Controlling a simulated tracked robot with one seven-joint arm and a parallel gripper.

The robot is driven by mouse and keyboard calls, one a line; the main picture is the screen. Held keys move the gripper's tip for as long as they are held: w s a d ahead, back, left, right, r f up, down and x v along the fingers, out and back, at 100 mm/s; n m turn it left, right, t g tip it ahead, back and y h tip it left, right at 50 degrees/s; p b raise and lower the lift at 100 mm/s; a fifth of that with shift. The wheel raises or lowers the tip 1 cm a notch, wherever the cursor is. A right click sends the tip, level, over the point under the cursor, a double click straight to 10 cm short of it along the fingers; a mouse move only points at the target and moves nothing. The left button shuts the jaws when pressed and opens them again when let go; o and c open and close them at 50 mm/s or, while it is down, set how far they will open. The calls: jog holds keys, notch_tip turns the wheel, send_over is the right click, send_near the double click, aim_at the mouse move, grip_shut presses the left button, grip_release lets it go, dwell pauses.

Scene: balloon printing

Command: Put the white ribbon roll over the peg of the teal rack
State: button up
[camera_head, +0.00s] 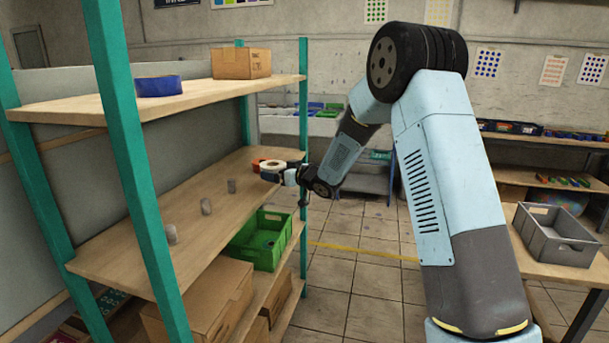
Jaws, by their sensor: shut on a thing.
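The teal rack (131,165) stands at the left with wooden shelves. The white ribbon roll (272,164) is at the far right end of that shelf, beyond the bare pegs. My gripper (277,175) reaches in from the right and is shut on the roll. The fingers are small and partly hidden. I cannot tell whether the roll touches the shelf or any peg.
A red-orange thing (257,163) sits close beside the roll. A blue roll (158,86) and a cardboard box (240,63) are on the top shelf. A green crate (262,251) is below. A grey crate (556,250) stands on the right table. The floor between is clear.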

jog(key=s+a+r+n+g+y, duration=0.1)
jog(key=s+a+r, duration=0.1)
jog(key=s+a, duration=0.55)
jog(key=s+a+r+n+g+y, duration=0.1)
jog(key=s+a+r, duration=0.2)
jog(key=s+a, duration=0.4)
notch_tip(320, 180, up, 2)
jog(key=n+g+y, duration=0.1)
jog(key=n+g, duration=0.1)
jog(key=g, duration=0.1)
send_over(176, 237)
jog(key=d, duration=0.1)
jog(key=shift+s+f, duration=0.15)
jog(key=shift+f, duration=2.9)
jog(key=shift+s+f, duration=0.1)
jog(key=shift+f, duration=2.95)
jog(key=shift+f, duration=0.15)
jog(key=o, duration=0.9)
jog(key=shift+c, duration=0.2)
jog(key=v, duration=1.3)
jog(key=shift+s+d, duration=0.15)
jog(key=shift+d, duration=0.15)
